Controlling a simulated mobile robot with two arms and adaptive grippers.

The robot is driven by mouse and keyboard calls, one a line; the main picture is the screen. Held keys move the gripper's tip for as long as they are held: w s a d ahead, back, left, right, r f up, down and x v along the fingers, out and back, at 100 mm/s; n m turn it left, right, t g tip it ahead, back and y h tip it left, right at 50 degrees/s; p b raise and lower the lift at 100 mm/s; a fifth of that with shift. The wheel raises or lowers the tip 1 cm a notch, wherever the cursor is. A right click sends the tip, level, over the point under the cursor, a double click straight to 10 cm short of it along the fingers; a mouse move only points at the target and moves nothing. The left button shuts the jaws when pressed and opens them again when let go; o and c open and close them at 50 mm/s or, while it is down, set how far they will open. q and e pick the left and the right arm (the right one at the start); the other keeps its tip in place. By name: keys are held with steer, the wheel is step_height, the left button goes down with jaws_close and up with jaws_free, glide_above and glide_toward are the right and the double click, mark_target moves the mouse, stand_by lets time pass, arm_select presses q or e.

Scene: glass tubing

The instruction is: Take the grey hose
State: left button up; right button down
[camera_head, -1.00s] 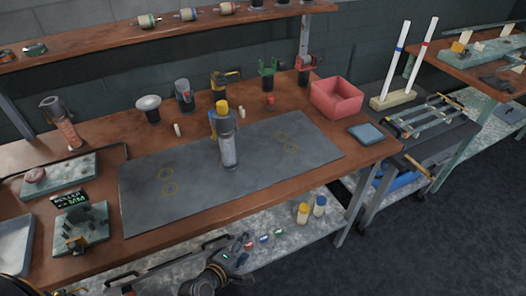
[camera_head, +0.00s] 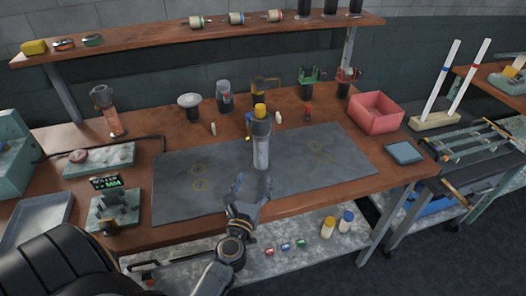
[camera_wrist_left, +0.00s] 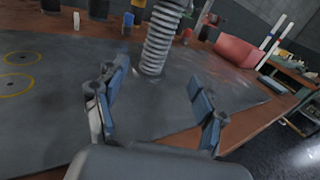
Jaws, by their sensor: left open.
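The grey hose (camera_head: 261,152) is a ribbed, upright cylinder on the dark mat, below a dark fitting with a yellow top (camera_head: 260,111). In the left wrist view, the ribbed hose (camera_wrist_left: 160,42) rises beyond my fingers, and its top is cut off by the frame. My left gripper (camera_head: 254,184) is at the front edge of the mat, in front of the hose. In the wrist view my left gripper (camera_wrist_left: 157,78) has its fingers wide apart, with nothing between them; the hose stands ahead, apart from the fingertips. My right gripper is not in view.
The dark mat (camera_head: 215,165) is mostly clear around the hose. A red bin (camera_head: 376,113) and a blue pad (camera_head: 404,153) are to the right. Several small tools and jars stand along the back. A wooden shelf (camera_head: 150,42) runs above. A tray (camera_head: 42,220) lies at left.

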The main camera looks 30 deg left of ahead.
mark_target(259, 157)
arm_select(q)
steer(key=x, duration=0.6)
steer(key=shift+w+a+p, duration=0.15)
steer(key=shift+w+p, duration=0.2)
steer(key=shift+p, duration=0.05)
steer(key=shift+w+a+r, duration=0.15)
steer(key=shift+w+r, duration=0.05)
steer(key=shift+w, duration=0.05)
steer(key=x, duration=0.3)
steer(key=p+x, duration=0.1)
steer(key=shift+w+a+r, duration=0.25)
steer(key=shift+w+a, duration=0.05)
steer(key=shift+w, duration=0.05)
steer(key=shift+s, duration=0.1)
steer(key=shift+c, duration=0.6)
steer(key=shift+r, duration=0.1)
jaws_close()
